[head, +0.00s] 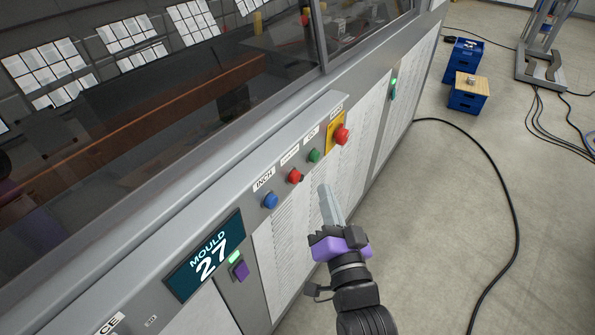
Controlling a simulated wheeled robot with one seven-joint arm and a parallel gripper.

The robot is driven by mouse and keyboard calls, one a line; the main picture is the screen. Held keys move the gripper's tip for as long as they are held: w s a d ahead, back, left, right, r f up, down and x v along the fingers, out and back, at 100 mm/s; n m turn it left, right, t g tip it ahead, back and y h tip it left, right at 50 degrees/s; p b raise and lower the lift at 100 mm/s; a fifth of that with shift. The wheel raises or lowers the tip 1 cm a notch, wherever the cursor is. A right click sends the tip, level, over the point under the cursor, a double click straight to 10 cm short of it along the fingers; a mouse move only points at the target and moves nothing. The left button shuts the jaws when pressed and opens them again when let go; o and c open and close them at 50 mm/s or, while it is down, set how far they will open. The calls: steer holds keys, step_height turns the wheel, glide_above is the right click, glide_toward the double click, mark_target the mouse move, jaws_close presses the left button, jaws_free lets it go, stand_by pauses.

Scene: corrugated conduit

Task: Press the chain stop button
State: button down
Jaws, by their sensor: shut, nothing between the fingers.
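A row of buttons sits on the grey sloping rail of the machine. A small red button (295,176) is under a white label too small to read for sure. To its left is a blue button (270,200) labelled INCH. To its right is a green button (314,155) with a small label. Further right, a larger red button (341,135) stands on a yellow plate (335,122). My gripper (324,190) is shut and empty, its fingertips pointing up the picture, right of and a little below the small red button, apparently apart from it.
A display reading MOULD 27 (207,258) and a purple button (240,270) are at lower left. Glass panels rise behind the rail. Blue crates (467,98) and a black cable (505,190) are on the floor at right.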

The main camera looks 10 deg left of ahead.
steer(key=shift+s+d, duration=0.3)
steer(key=shift+d, duration=0.5)
steer(key=s+d+f+g+h, duration=0.1)
steer(key=s+d+h, duration=0.1)
steer(key=s+d, duration=0.5)
steer(key=s+d+f+n+g+h, duration=0.1)
steer(key=s+d, duration=0.7)
steer(key=s, duration=1)
steer(key=s+d+f+n+g+h, duration=0.1)
steer(key=s+d+f+h, duration=0.2)
steer(key=s, duration=1)
steer(key=d+h, duration=0.2)
steer(key=d, duration=0.3)
steer(key=shift+s+d+f, duration=0.15)
steer(key=shift+s, duration=0.1)
